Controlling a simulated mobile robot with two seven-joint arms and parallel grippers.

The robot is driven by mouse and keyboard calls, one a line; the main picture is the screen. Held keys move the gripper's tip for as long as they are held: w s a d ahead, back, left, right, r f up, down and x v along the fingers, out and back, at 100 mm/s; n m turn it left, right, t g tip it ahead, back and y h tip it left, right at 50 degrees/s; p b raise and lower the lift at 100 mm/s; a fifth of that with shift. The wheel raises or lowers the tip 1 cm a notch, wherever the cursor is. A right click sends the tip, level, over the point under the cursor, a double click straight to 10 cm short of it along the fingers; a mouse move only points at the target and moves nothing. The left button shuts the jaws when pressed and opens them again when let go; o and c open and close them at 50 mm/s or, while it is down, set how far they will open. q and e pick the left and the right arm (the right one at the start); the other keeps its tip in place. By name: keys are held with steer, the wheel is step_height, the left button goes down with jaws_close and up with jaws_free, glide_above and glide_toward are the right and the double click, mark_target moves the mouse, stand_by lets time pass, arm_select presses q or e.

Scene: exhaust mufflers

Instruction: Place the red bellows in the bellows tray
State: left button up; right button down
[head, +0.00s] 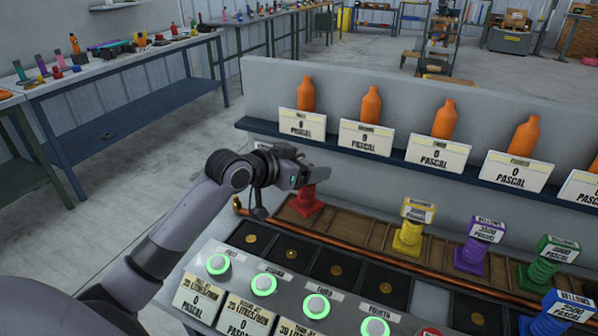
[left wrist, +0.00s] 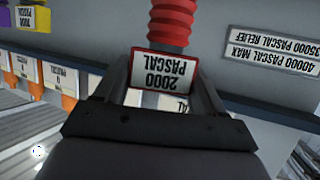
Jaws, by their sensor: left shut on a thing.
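The red bellows (head: 306,203) is at the left end of the brown bellows tray (head: 365,235) in the head view. Whether its base rests on the tray floor or hangs just above it, I cannot tell. My left gripper (head: 316,176) is over its top, shut on it. My right gripper is not in view.
A yellow bellows (head: 408,238), a purple bellows (head: 473,255) and a green bellows (head: 540,272) stand to the right. A blue bellows (head: 550,318) is nearer the front. Green-lit buttons (head: 264,284) line the front panel. Orange bottles (head: 371,105) stand on the shelf behind.

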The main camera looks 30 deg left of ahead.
arm_select(q)
steer(key=a, duration=0.1)
steer(key=w+a, duration=0.1)
steer(key=shift+w+a, duration=0.25)
steer(key=shift+a, duration=0.1)
steer(key=shift+f, duration=1.7)
steer(key=shift+f, duration=0.2)
steer(key=o, duration=1.7)
steer(key=shift+c, duration=0.2)
steer(key=shift+r, duration=0.1)
steer(key=shift+s, duration=0.15)
steer(key=v, duration=1.1)
steer(key=shift+s+r, duration=0.2)
steer(key=shift+s, duration=0.15)
